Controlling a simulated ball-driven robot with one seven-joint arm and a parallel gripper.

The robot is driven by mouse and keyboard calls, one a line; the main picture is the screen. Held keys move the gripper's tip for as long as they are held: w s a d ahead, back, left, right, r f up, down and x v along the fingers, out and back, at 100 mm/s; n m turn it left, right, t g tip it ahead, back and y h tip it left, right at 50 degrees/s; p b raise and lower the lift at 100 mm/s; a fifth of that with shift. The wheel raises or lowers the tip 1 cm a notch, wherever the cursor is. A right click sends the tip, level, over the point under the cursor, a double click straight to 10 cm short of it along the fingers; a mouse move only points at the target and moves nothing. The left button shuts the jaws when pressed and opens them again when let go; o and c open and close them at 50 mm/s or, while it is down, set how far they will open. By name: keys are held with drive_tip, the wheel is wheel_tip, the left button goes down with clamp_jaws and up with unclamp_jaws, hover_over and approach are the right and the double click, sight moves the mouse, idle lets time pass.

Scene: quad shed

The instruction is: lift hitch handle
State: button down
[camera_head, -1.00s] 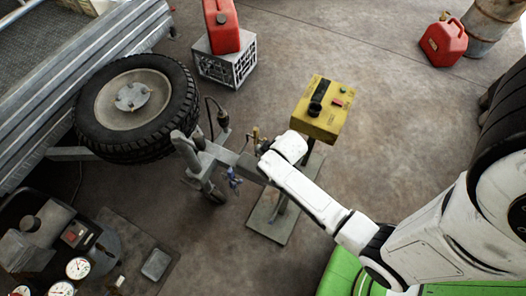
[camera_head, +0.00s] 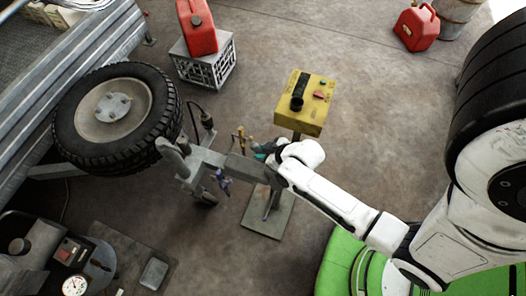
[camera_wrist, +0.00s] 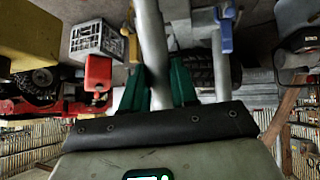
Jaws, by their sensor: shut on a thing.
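The trailer's grey hitch tongue (camera_head: 232,162) runs right from beside the tyre to my gripper (camera_head: 264,151) in the head view. In the wrist view, my gripper's teal fingers (camera_wrist: 158,88) stand on both sides of a grey bar (camera_wrist: 151,40), which looks like the hitch handle. My gripper is shut on it. The coupler end and most of the handle are hidden behind my white wrist in the head view. A blue lever (camera_head: 222,180) hangs below the tongue. A brass-coloured fitting (camera_head: 243,140) stands just left of my gripper.
A yellow control box (camera_head: 313,118) on a post stands close to my wrist, its base plate (camera_head: 256,222) below. The trailer tyre (camera_head: 65,125) is at left. A red can (camera_head: 197,30) sits on a grey crate (camera_head: 222,65). Floor at upper middle is clear.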

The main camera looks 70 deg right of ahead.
drive_tip(key=c, duration=0.9)
unclamp_jaws()
drive_tip(key=shift+s, duration=0.1)
drive_tip(key=shift+o, duration=0.2)
drive_tip(key=v, duration=1.1)
drive_tip(key=shift+p, duration=0.3)
drive_tip(key=a+r+g+y, duration=0.2)
drive_tip(key=a+r+g, duration=0.4)
drive_tip(key=a, duration=0.3)
drive_tip(key=shift+n+g, duration=0.3)
drive_tip(key=shift+g, duration=0.5)
